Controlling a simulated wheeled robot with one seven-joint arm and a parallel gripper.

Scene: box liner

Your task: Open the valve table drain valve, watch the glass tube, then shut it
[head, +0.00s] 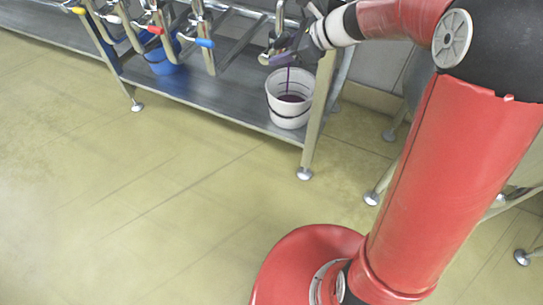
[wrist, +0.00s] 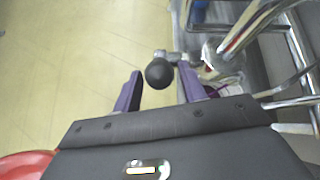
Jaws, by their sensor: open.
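In the wrist view my gripper (wrist: 161,76) is open, with one purple finger on each side of a round black knob (wrist: 159,72). The knob sits on a metal stem joined to the pipework at its right. I see a gap between the left finger and the knob; contact on the right is unclear. In the head view my gripper (head: 277,58) is at the right end of the valve table, above a white bucket (head: 289,121). A thin purple stream (head: 287,78) falls into this bucket, and purple liquid lies inside. I cannot make out the glass tube.
The metal table's lower shelf (head: 215,94) carries the white bucket and a blue bucket (head: 161,62). Valves with yellow, white, red and blue handles (head: 205,43) line the left part. Table legs (head: 313,140) stand close to my arm. The floor in front is clear.

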